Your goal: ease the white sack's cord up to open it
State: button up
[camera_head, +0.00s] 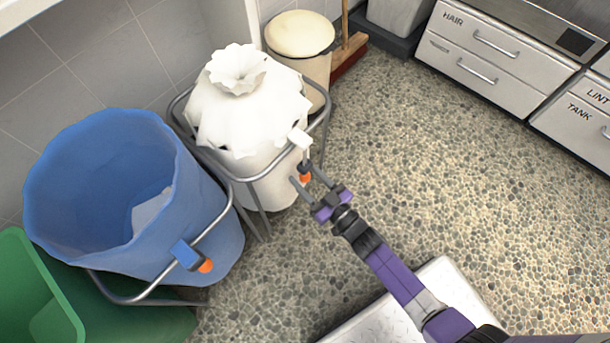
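The white sack (257,110) hangs in a grey metal-framed stand, its neck gathered into a ruffled, closed top (238,70). At its right front hangs a white tag (299,138), with a thin cord below it running to a small dark piece and an orange end (305,177). My gripper (302,174) reaches in from the lower right, beside the sack's front. Its two grey fingers stand apart, with the orange end showing between them. Whether either finger touches it I cannot tell.
A wide-open blue sack (60,190) with a blue and orange toggle (187,254) stands left, and a green bin (35,295) lower left. A cream-lidded bin (300,35) and broom (350,50) stand behind. Drawers (490,50) line the upper right. The pebbled floor between is clear.

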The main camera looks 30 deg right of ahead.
jog(key=shift+w+a, duration=0.1)
jog(key=shift+w, duration=0.25)
grip_shut()
dwell(1.2)
